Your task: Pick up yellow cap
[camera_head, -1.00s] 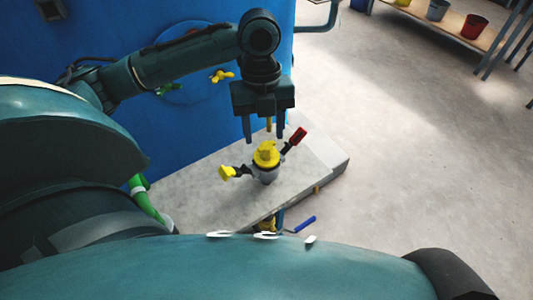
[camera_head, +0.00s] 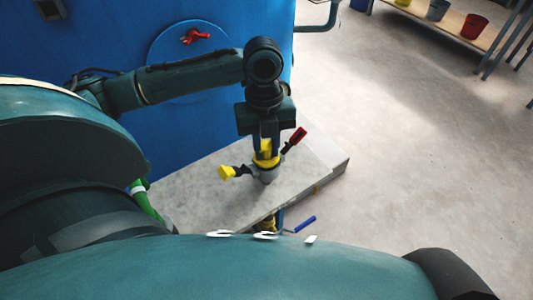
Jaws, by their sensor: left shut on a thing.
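The yellow cap (camera_head: 267,160) sits on top of a grey fitting (camera_head: 267,177) on the pale stone slab, in the middle of the head view. My left gripper (camera_head: 266,150) points down from above and is shut on the yellow cap. Its fingers hide part of the cap's top. I cannot tell whether the cap is seated on the fitting or lifted slightly. My right gripper does not show.
A yellow handle (camera_head: 227,172) and a red handle (camera_head: 298,136) stick out beside the fitting. A blue object (camera_head: 306,224) lies on the floor. The floor at right is clear up to a shelf with pots (camera_head: 474,26).

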